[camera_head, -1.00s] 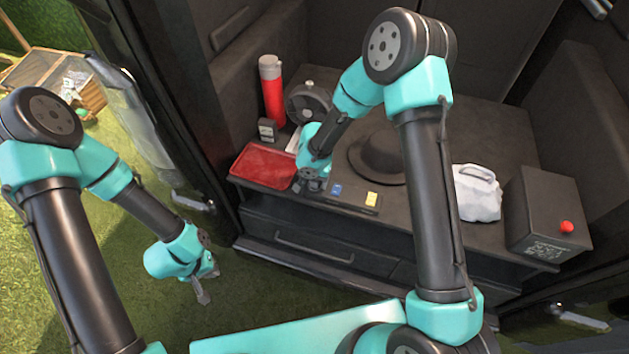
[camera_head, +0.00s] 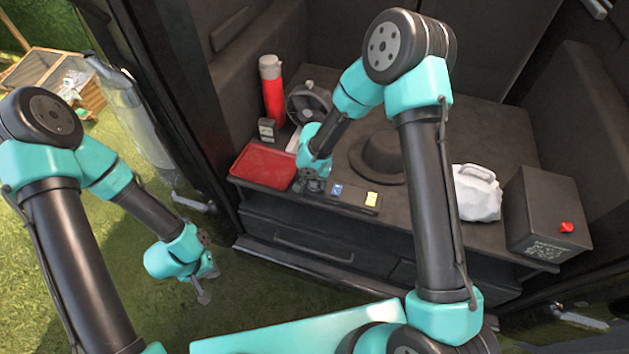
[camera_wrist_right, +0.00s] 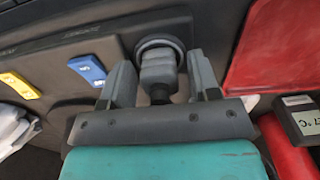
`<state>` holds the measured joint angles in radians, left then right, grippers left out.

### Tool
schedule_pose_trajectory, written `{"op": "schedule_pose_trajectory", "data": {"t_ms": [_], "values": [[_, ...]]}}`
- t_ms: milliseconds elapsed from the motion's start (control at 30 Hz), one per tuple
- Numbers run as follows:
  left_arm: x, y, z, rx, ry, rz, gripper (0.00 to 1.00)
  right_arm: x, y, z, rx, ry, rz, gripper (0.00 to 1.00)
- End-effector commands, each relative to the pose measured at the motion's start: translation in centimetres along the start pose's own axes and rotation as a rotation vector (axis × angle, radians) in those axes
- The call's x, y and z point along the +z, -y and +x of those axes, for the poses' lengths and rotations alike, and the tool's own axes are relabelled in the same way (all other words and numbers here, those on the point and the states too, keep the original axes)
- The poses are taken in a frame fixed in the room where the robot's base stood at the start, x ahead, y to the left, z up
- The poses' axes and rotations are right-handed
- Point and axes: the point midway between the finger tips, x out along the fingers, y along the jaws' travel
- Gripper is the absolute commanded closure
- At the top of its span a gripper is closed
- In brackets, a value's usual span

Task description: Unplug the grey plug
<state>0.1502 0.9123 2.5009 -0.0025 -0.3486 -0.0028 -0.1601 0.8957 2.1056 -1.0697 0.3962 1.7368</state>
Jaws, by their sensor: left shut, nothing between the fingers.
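The grey plug (camera_wrist_right: 158,68) sits in a round socket at one end of a dark strip (camera_wrist_right: 105,50) in the right wrist view. My right gripper (camera_wrist_right: 161,85) has one finger on each side of the plug, with narrow gaps visible, so it looks open around it. In the head view the right gripper (camera_head: 312,184) is at the left end of the strip (camera_head: 350,197) and hides the plug. A blue piece (camera_head: 337,190) and a yellow piece (camera_head: 371,198) are on the strip. My left gripper (camera_head: 205,290) is shut and empty, low over the grass.
A red tray (camera_head: 262,167) lies just left of the right gripper. A red bottle (camera_head: 272,95), a small dark device (camera_head: 267,130), a black hat (camera_head: 377,158), a white bag (camera_head: 477,193) and a black box with a red button (camera_head: 545,210) share the shelf.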

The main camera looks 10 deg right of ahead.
Motion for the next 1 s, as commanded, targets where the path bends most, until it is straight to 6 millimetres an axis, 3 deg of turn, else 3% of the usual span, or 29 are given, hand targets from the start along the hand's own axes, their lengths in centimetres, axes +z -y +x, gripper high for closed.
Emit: {"op": "schedule_pose_trajectory", "data": {"t_ms": [67,567,1000], "values": [[0.00,0.00,0.00,0.000,0.000,0.000,1.00,0.00,0.00,0.00,0.000,0.000,0.000,0.52],[0.00,0.00,0.00,0.000,0.000,0.000,1.00,0.00,0.00,0.00,0.000,0.000,0.000,0.99],[0.00,0.00,0.00,0.000,0.000,0.000,1.00,-0.04,0.04,-0.85,0.000,-0.002,0.000,1.00]]}}
